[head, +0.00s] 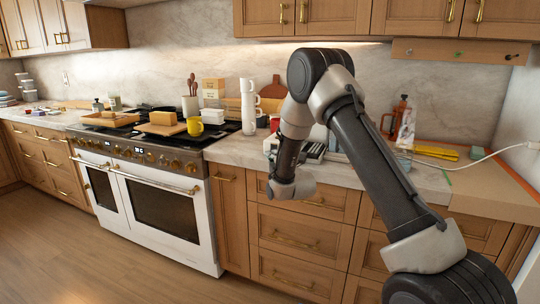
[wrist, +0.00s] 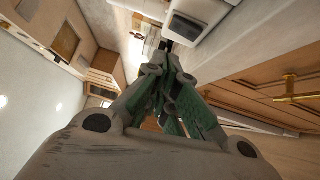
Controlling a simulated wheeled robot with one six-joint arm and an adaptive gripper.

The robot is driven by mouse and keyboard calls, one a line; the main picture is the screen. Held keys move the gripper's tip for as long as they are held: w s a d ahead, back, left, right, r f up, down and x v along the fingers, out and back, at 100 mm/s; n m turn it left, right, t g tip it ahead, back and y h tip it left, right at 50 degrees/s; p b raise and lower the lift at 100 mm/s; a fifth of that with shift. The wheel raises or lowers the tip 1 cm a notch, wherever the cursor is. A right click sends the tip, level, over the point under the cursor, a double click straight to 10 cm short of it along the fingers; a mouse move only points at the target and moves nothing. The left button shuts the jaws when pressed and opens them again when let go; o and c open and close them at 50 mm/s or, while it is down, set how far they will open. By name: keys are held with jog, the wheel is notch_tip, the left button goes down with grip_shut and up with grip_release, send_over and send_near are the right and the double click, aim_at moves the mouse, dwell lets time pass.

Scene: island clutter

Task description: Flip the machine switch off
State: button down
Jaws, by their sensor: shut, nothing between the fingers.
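My gripper (wrist: 167,48) shows in the wrist view, its green-padded linkages meeting at the tips, shut with nothing between them. In the head view its fingers cannot be made out; my arm ends in front of the right counter's drawers. I cannot make out the machine's switch in either view. A dark and white object (head: 315,152) on the counter is partly hidden behind my arm, and I cannot tell whether it is the machine. A white cord (head: 470,160) runs along the right counter to a wall outlet (head: 533,145).
Stacked white cups (head: 248,108) stand near the counter's left end. An orange-brown bottle (head: 400,112) and yellow item (head: 436,152) sit right. The floor (head: 80,255) is clear.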

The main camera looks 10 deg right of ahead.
jog(key=s, duration=0.3)
jog(key=s+d, duration=0.1)
jog(key=s, duration=0.1)
jog(key=shift+s+r, duration=0.3)
jog(key=shift+s, duration=0.05)
